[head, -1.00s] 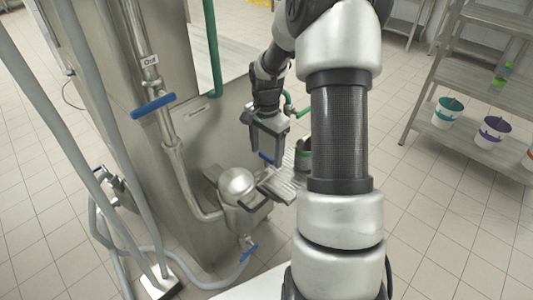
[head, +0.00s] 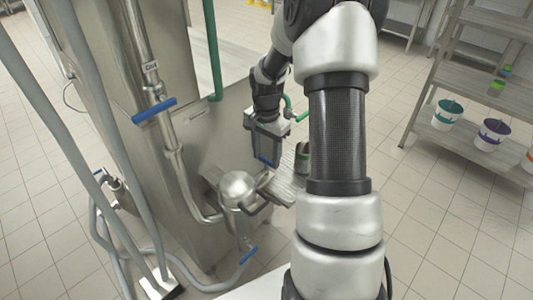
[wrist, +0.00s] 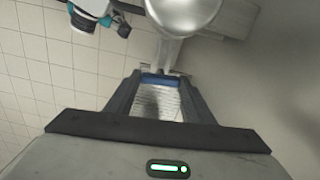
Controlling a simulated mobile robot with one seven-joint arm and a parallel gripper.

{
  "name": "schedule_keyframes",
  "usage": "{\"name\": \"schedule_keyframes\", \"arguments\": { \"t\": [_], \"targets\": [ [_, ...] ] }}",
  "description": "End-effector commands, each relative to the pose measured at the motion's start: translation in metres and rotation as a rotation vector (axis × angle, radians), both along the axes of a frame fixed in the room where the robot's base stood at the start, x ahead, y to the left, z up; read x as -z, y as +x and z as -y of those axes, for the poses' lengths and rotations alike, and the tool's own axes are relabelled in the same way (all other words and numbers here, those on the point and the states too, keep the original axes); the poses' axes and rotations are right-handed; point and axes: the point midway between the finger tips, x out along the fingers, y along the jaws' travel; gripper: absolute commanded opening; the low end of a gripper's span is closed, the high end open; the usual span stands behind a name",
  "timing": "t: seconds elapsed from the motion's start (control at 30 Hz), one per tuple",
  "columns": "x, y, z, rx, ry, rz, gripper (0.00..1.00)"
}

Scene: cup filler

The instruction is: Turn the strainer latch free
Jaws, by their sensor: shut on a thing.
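The strainer seems to be the domed metal vessel (head: 238,187) low beside the steel cabinet, with a dark looped handle (head: 258,208) on its right. My gripper (head: 264,162) points down just above and right of the dome. A blue bar (head: 262,158) shows between its fingers. In the wrist view, my gripper (wrist: 160,82) has the blue bar (wrist: 160,80) spanning between its fingertips and is shut on it. I cannot tell for sure whether this blue bar is the strainer latch. The far side of the bar is hidden.
A blue lever (head: 154,109) sits on the cabinet's vertical pipe, and another blue lever (head: 249,255) is below the vessel. A metal cup with a green band (head: 302,158) stands on the ribbed tray (head: 285,188). Grey hoses run at left. Shelving (head: 465,150) with buckets stands at right.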

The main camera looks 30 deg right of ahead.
Motion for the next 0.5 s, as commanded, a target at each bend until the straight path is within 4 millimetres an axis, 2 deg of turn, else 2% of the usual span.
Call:
{"name": "schedule_keyframes", "arguments": {
  "t": [0.5],
  "targets": [
    [-0.0028, -0.0002, 0.0003, -0.451, 0.000, -0.001, 0.26]
  ]
}}
